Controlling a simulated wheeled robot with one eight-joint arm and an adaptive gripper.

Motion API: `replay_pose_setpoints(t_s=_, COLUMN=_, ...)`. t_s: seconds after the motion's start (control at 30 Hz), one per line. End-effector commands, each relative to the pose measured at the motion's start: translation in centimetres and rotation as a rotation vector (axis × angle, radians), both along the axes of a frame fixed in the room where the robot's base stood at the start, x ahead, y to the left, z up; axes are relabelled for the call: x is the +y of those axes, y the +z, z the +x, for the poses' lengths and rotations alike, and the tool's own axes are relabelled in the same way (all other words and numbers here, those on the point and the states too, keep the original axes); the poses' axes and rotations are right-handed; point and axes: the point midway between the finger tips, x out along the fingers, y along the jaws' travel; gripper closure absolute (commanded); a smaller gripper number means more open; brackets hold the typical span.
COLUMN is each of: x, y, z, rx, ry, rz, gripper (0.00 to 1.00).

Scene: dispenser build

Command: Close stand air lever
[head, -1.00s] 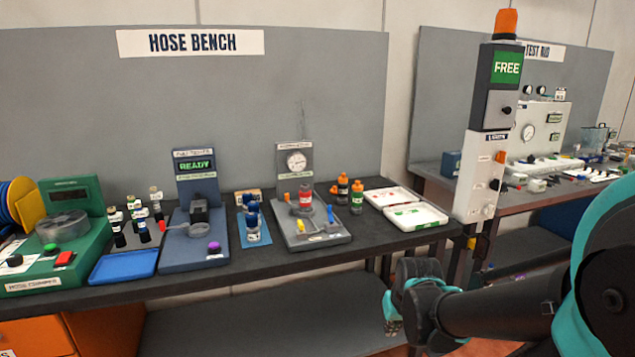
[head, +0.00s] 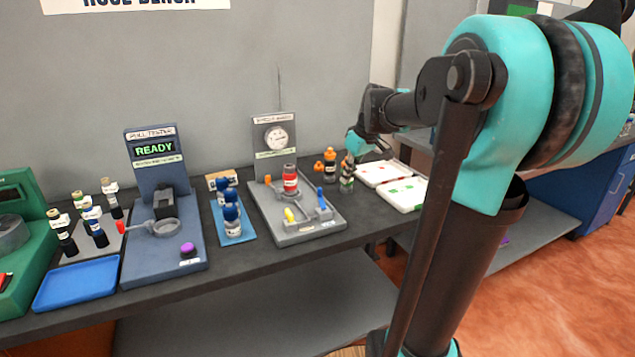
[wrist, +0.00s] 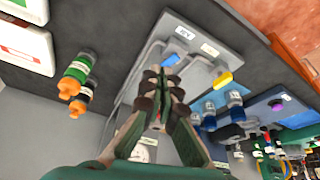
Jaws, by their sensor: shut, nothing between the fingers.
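In the wrist view I see the stand (wrist: 205,52), the blue lever (wrist: 185,33) and the yellow lever (wrist: 222,79). Label print is too small to read. My gripper (wrist: 168,72) is shut and empty, above the stand and hiding part of it, apparently not touching either lever. In the head view its fingertips are hard to make out.
Orange-capped bottles (head: 330,166) stand just right of the stand, close to my gripper. White trays (head: 402,193) lie farther right. Blue-capped bottles (head: 231,212) and the pull tester (head: 160,240) stand to the left. Bare bench lies in front.

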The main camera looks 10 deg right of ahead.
Motion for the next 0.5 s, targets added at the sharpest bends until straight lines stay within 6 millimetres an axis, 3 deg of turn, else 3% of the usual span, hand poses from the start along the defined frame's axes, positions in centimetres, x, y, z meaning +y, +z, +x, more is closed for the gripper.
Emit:
replay_pose_setpoints(t_s=0.17, x=0.1, y=0.5, z=0.9, rx=-0.004, ry=0.028, rz=0.003, gripper=1.00)
replay_pose_setpoints(t_s=0.5, x=1.3, y=-4.7, z=2.5, rx=-0.005, ry=0.027, rz=0.001, gripper=1.00)
